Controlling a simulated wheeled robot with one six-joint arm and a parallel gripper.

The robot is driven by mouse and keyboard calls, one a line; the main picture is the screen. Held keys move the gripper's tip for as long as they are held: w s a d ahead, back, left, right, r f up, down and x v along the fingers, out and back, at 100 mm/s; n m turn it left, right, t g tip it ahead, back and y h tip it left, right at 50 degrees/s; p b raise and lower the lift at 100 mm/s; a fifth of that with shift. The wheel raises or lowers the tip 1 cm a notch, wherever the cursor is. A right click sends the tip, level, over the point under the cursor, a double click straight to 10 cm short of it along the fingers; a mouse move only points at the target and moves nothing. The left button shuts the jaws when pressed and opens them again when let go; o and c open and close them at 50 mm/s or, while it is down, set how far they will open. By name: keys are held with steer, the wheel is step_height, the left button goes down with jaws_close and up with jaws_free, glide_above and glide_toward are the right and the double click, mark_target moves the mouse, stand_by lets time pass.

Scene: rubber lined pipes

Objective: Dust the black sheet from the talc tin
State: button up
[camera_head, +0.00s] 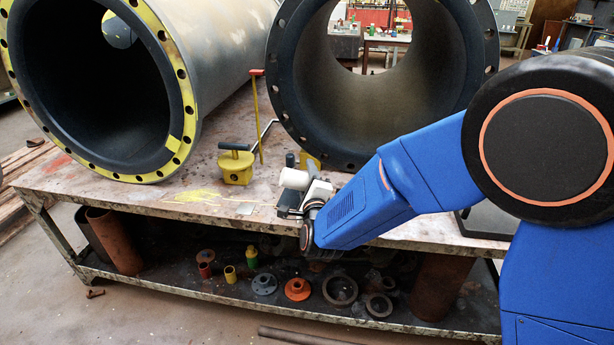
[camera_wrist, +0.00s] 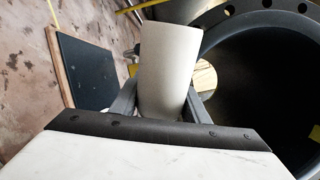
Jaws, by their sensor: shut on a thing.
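A pale, plain cylinder that I take for the talc tin (camera_head: 295,180) is held at the end of my arm, over the front part of the bench. In the head view it lies nearly sideways. My gripper (camera_head: 300,190) is shut on it. In the wrist view the tin (camera_wrist: 168,62) stands out between the two grey fingers of my gripper (camera_wrist: 163,100). A flat black sheet (camera_wrist: 87,68) with a light wooden strip along one edge shows at the left of the wrist view, apart from the tin. A dark flat thing (camera_head: 484,222) shows behind my arm in the head view, mostly hidden.
Two large flanged pipes stand on the bench (camera_head: 120,196), one with a yellow rim (camera_head: 178,143), one dark-rimmed (camera_head: 480,45). A yellow block with a black handle (camera_head: 236,165) and a thin yellow post (camera_head: 258,120) stand between them. The shelf below holds rings and small fittings.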

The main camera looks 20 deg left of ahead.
steer(key=shift+a, duration=0.15)
steer(key=shift+s+a, duration=0.2)
steer(key=shift+a, duration=0.8)
steer(key=shift+s+a, duration=0.2)
steer(key=shift+a, duration=0.8)
steer(key=shift+a, duration=0.1)
steer(key=shift+s+a, duration=0.2)
steer(key=shift+a, duration=0.85)
steer(key=shift+s+a, duration=0.2)
steer(key=shift+a, duration=0.8)
steer(key=shift+w, duration=0.15)
steer(key=shift+w+a, duration=0.25)
steer(key=shift+w, duration=0.95)
steer(key=shift+w+a, duration=0.2)
steer(key=shift+w, duration=0.95)
steer(key=shift+d, duration=0.15)
